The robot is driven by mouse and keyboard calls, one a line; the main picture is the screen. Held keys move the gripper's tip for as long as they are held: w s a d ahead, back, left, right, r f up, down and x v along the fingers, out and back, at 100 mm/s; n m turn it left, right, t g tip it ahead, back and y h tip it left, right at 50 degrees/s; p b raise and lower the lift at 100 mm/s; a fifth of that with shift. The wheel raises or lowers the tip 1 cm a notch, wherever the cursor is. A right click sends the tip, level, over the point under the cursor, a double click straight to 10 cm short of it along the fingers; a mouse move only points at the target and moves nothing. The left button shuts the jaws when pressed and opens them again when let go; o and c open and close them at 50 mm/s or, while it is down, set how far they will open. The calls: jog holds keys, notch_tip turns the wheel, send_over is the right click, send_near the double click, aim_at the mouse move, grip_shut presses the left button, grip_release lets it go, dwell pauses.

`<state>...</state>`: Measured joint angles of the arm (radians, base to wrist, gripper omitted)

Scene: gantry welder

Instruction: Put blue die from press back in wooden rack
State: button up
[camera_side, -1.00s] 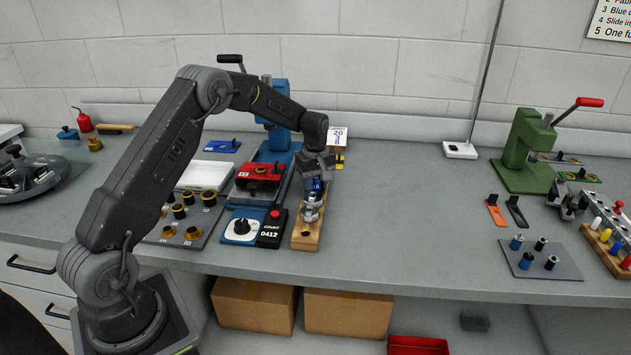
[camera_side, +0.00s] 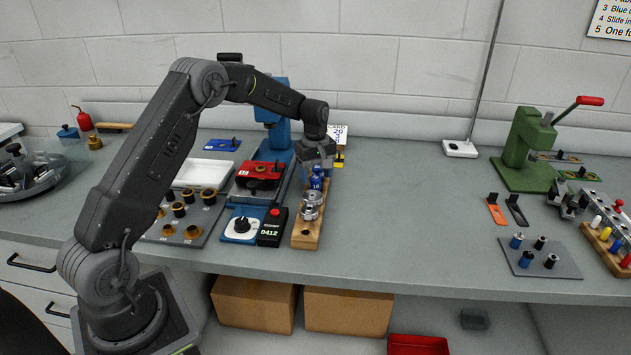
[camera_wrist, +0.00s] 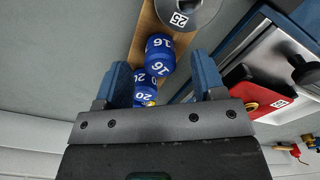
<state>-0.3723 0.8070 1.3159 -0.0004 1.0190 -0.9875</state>
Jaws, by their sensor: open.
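The wooden rack (camera_side: 306,238) stands on the bench right of the blue press (camera_side: 278,128). Blue dies (camera_side: 317,180) stand in its far part, with silvery metal dies (camera_side: 311,207) nearer the front. In the wrist view, a blue die marked 16 (camera_wrist: 160,52) stands on the wooden rack (camera_wrist: 146,32), and blue marked 20 (camera_wrist: 147,88) shows behind it, partly hidden by my gripper. My gripper (camera_side: 318,163) is just above the blue dies. In the wrist view, my gripper (camera_wrist: 160,78) is open, its blue fingers apart on either side of the blue dies and holding nothing visible.
A metal die marked 25 (camera_wrist: 184,14) sits on the rack. A red block (camera_side: 260,170) lies left of the rack, with a counter box (camera_side: 272,228) in front of it. A green press (camera_side: 526,150) stands far right.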

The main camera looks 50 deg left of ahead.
notch_tip(320, 180, up, 10)
jog(key=r, duration=0.1)
jog(key=s+d+r+m+t, duration=0.1)
jog(key=s+d+r+m, duration=0.2)
jog(key=s+d+r, duration=0.3)
jog(key=s+d+r+m+t, duration=0.2)
jog(key=s+d+r+m, duration=0.25)
jog(key=s+d, duration=0.2)
jog(key=s+d+f+m+t, duration=0.1)
jog(key=s+d+m, duration=0.2)
jog(key=s, duration=0.6)
jog(key=s+d+f+m+t, duration=0.1)
jog(key=s+d+m, duration=0.3)
jog(key=s, duration=0.6)
jog(key=shift+d+f+m+t, duration=0.2)
jog(key=shift+f+m+t, duration=0.15)
jog(key=shift+m, duration=0.2)
